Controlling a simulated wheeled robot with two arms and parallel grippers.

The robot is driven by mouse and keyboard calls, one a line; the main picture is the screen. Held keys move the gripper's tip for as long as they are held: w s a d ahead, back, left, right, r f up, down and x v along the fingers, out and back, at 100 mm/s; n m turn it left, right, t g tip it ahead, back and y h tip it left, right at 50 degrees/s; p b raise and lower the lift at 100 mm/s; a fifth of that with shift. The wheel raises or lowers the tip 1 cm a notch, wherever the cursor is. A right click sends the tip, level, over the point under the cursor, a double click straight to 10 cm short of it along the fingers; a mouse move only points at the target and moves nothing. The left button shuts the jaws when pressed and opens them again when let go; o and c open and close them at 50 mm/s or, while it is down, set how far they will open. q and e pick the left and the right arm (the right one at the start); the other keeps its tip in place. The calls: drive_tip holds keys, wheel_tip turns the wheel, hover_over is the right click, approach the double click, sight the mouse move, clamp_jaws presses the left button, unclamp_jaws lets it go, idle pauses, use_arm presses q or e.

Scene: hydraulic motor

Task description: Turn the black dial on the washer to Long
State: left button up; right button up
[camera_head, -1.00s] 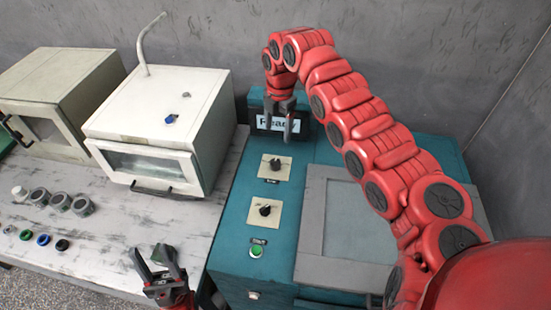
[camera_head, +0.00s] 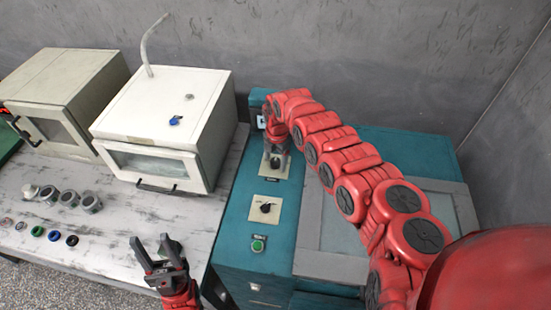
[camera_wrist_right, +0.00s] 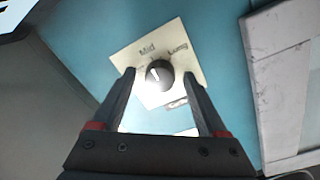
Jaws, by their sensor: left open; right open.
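The black dial (camera_wrist_right: 158,76) sits on a cream plate (camera_wrist_right: 133,53) on the teal washer (camera_head: 238,190). The wrist view shows the labels "Mid" and "Long" above it, and its white mark leans up-left, roughly towards "Mid". My right gripper (camera_wrist_right: 158,76) is open, with a fingertip on either side of the dial; whether they touch it I cannot tell. In the head view my right gripper (camera_head: 276,152) is over the upper dial plate and partly hides it. My left gripper (camera_head: 158,250) is open and empty over the front of the white table.
A second black dial (camera_head: 265,208) and a green button (camera_head: 257,245) are nearer on the washer. The washer's grey-framed lid (camera_head: 345,265) lies to the right. A white oven-like box (camera_head: 160,125) stands on the table (camera_head: 110,245), with several small parts at left.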

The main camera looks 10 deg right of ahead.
clamp_jaws()
